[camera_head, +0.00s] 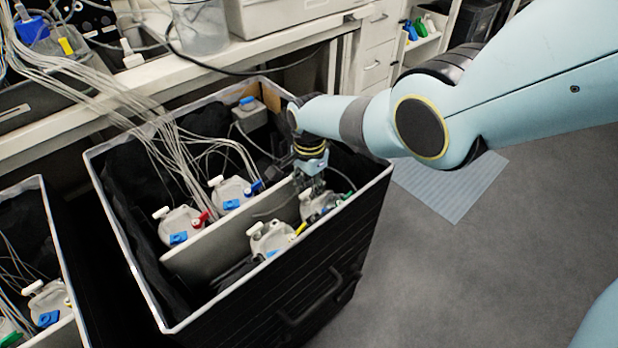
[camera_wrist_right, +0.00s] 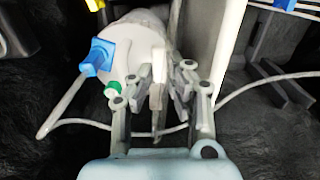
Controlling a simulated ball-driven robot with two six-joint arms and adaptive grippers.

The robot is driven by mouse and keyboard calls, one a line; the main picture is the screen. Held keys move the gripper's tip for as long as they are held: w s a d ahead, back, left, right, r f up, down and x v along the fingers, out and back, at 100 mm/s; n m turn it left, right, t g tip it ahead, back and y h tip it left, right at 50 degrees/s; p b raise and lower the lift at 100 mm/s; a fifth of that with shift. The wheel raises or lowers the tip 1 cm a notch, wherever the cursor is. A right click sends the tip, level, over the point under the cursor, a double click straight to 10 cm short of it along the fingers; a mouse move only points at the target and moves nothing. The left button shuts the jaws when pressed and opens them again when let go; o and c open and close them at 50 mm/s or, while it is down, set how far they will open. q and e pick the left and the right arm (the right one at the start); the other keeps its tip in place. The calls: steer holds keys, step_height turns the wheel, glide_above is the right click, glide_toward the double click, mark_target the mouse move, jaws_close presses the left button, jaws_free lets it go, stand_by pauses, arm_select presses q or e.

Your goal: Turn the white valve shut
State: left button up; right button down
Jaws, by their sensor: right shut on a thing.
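My right gripper (camera_head: 309,185) reaches down into a black box with a pale rim (camera_head: 130,262), over a white-capped bottle (camera_head: 322,208) in its right part. In the right wrist view, the gripper (camera_wrist_right: 168,80) has its fingers on both sides of the upright white valve (camera_wrist_right: 157,66) and is shut on it. The valve's base is partly hidden. The same bottle (camera_wrist_right: 130,38) shows there with a blue clamp (camera_wrist_right: 97,58) and a green fitting (camera_wrist_right: 112,89) on its cap. In the head view the fingers hide the valve. My left gripper is not in view.
Other capped bottles (camera_head: 272,238) (camera_head: 181,226) (camera_head: 231,192) stand in the box, split by a pale divider (camera_head: 215,245). Many thin tubes (camera_head: 150,120) run into it from the bench. A thin tube (camera_wrist_right: 262,83) passes near the fingers. Another box (camera_head: 52,225) stands at left.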

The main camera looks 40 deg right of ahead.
mark_target(309, 190)
stand_by(0.4)
steer(key=c, duration=1.3)
jaws_free()
steer(key=shift+c, duration=0.2)
steer(key=shift+r, duration=3.95)
steer(key=shift+r, duration=0.1)
